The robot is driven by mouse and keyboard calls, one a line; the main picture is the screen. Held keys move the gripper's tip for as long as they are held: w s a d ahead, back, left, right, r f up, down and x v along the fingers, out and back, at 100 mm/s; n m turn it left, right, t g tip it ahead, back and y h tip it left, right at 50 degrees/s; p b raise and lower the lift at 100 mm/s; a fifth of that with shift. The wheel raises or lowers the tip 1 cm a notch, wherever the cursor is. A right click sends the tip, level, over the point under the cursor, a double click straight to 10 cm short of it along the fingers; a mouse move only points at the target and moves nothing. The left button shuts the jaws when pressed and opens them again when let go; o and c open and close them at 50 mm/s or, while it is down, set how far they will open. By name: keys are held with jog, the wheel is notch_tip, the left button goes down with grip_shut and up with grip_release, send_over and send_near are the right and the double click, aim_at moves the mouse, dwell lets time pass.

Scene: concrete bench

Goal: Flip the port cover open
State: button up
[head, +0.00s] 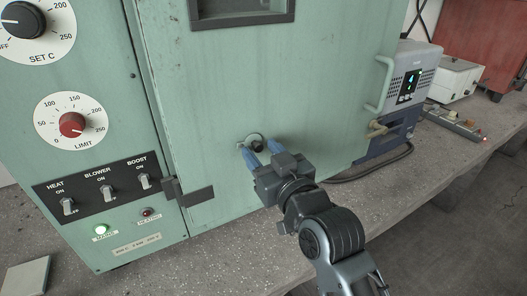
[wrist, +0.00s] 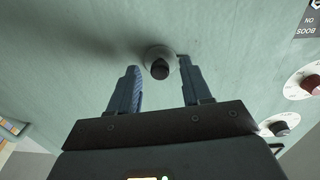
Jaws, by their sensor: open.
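The port (head: 257,145) is low on the green oven door (head: 235,85), with a pale round metal plate and a dark round piece at its middle. In the wrist view the dark piece (wrist: 160,69) stands in front of the pale plate (wrist: 152,53). I cannot tell from these views whether the dark piece is the cover or how far the cover is turned. My gripper (head: 262,152) is open and points at the door. In the wrist view its blue fingers (wrist: 159,67) are on either side of the dark piece, with gaps between; nothing is held.
A dark latch (head: 190,196) is left of the port. The switch panel (head: 105,190) and dials are further left. A door handle (head: 383,82) and a brass-coloured lever (head: 377,129) are to the right. The concrete bench (head: 235,245) is clear in front of the oven.

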jog(key=shift+c, duration=0.5)
grip_shut()
jog(key=shift+n+b, duration=0.8)
jog(key=shift+b, duration=0.45)
jog(key=shift+r+n+b, duration=0.2)
jog(key=shift+n+b, duration=0.4)
jog(key=shift+b, duration=0.1)
jog(key=shift+r+n, duration=0.25)
jog(key=shift+n, duration=0.05)
